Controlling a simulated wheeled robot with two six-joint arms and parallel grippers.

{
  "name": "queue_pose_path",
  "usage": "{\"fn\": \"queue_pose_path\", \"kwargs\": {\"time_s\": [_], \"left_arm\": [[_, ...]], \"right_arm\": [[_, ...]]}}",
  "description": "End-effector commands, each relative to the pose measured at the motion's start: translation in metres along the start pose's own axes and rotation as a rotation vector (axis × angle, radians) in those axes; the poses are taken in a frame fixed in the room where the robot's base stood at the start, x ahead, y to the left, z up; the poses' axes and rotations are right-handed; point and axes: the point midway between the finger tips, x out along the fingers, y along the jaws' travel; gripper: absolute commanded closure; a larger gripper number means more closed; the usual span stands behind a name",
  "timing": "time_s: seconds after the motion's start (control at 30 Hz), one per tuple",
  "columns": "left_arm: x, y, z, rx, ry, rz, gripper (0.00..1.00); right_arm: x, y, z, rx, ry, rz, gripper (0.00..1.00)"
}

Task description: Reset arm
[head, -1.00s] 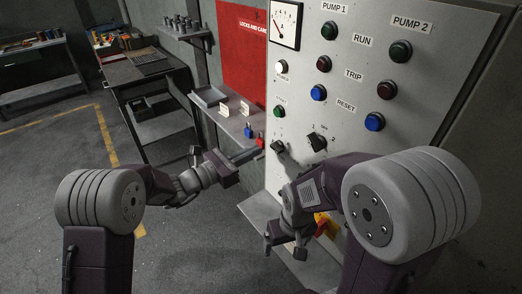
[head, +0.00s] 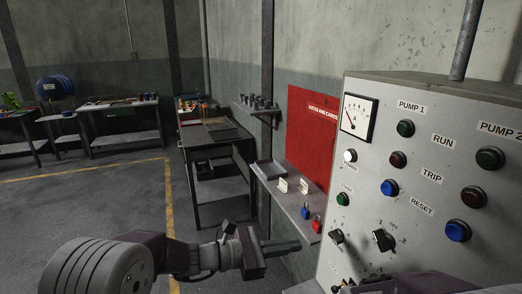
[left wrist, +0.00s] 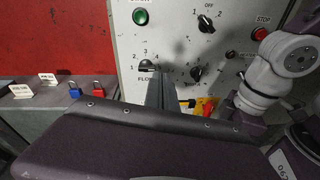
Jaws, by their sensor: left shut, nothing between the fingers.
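My left gripper (head: 292,246) is at the lower middle of the head view, its dark fingers together and empty, pointing right toward the grey control panel (head: 375,125). In the left wrist view the shut fingers (left wrist: 161,93) reach toward the panel, beside the flow knob (left wrist: 147,66) as seen there. I cannot tell whether they touch it. My right arm (left wrist: 290,58) is at the right of the left wrist view, in front of the panel. In the head view only its top parts show at the bottom edge; its fingers are not clear.
A grey shelf (head: 270,170) left of the panel carries white cards, a blue padlock (head: 305,213) and a red padlock (head: 317,226). A red board (head: 311,135) hangs above. A dark workbench (head: 216,165) stands behind. The floor (head: 100,215) at left is clear.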

Motion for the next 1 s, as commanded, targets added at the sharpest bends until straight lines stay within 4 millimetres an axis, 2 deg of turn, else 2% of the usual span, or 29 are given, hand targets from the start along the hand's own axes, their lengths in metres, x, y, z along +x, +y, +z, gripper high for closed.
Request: {"fn": "queue_pose_path", "kwargs": {"time_s": [0.03, 0.17, 0.2, 0.27, 0.3, 0.4, 0.5, 0.6, 0.67, 0.87, 0.9, 1.0], "left_arm": [[-0.014, -0.025, -0.014, 0.068, 0.097, -0.069, 1.00], [-0.063, -0.090, -0.073, 0.292, 0.383, -0.298, 1.00], [-0.084, -0.108, -0.093, 0.376, 0.473, -0.380, 1.00], [-0.122, -0.130, -0.125, 0.523, 0.609, -0.520, 1.00], [-0.150, -0.142, -0.145, 0.632, 0.694, -0.625, 1.00], [-0.212, -0.153, -0.182, 0.909, 0.845, -0.887, 1.00], [-0.250, -0.150, -0.204, 1.139, 0.902, -1.104, 1.00], [-0.266, -0.137, -0.213, 1.307, 0.914, -1.230, 1.00], [-0.268, -0.127, -0.214, 1.380, 0.920, -1.259, 1.00], [-0.267, -0.125, -0.214, 1.402, 0.914, -1.264, 1.00], [-0.267, -0.125, -0.214, 1.401, 0.914, -1.264, 1.00], [-0.267, -0.125, -0.214, 1.400, 0.914, -1.263, 1.00]], "right_arm": [[0.000, 0.000, 0.000, 0.000, 0.000, 0.000, 0.12], [0.000, 0.000, 0.000, 0.000, 0.000, 0.000, 0.12], [0.000, 0.000, 0.000, 0.000, 0.000, 0.000, 0.12], [0.000, 0.000, 0.000, 0.000, 0.000, 0.000, 0.12], [0.000, 0.000, 0.000, 0.000, 0.000, 0.000, 0.12], [0.000, 0.000, 0.000, 0.000, 0.000, 0.000, 0.12], [0.000, 0.000, 0.000, 0.000, 0.000, 0.000, 0.12], [0.000, 0.000, 0.000, 0.000, 0.000, 0.000, 0.12], [0.000, 0.000, 0.000, 0.000, 0.000, 0.000, 0.12], [0.000, 0.000, 0.000, 0.000, 0.000, 0.000, 0.12], [0.000, 0.000, 0.000, 0.000, 0.000, 0.000, 0.15], [0.000, 0.000, 0.000, 0.000, 0.000, 0.000, 0.42]]}}
